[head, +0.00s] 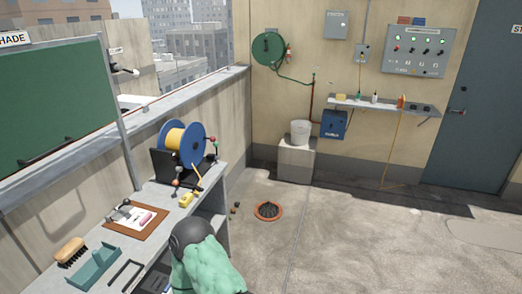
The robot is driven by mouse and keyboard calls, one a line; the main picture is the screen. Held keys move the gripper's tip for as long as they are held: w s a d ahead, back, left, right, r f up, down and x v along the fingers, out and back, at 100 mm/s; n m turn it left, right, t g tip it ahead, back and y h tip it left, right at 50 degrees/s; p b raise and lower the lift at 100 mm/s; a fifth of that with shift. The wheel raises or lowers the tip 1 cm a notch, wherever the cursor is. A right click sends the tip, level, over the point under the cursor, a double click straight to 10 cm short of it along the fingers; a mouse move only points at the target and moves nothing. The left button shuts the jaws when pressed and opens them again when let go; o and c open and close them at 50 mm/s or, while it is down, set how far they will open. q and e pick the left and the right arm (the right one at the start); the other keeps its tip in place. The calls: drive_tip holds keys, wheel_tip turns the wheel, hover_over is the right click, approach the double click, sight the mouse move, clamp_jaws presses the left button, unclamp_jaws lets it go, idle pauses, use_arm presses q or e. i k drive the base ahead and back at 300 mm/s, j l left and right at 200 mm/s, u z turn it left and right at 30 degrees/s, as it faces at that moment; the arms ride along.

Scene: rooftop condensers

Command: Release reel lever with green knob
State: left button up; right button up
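The reel (184,146) has blue flanges and yellow line wound on it. It stands in a black holder (167,168) at the far end of the grey workbench on the left. The lever shafts are too small to read clearly, so I cannot tell the lever's position.
A clipboard (136,221), brush (71,251) and teal tray (94,268) lie on the bench. An orange-rimmed drain (268,210) is in the floor. Open floor lies right.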

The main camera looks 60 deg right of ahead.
sight(216, 145)
drive_tip(key=l+z, duration=0.1)
drive_tip(key=z, duration=0.4)
drive_tip(key=l+z, duration=0.1)
drive_tip(key=z, duration=0.4)
drive_tip(key=k+l+z, duration=0.1)
drive_tip(key=z, duration=0.4)
drive_tip(key=i+l, duration=0.35)
drive_tip(key=i+l+u, duration=0.15)
drive_tip(key=i+l, duration=0.6)
drive_tip(key=l, duration=0.25)
drive_tip(key=i+l+u, duration=0.15)
drive_tip(key=i+l, duration=0.2)
drive_tip(key=l, duration=0.1)
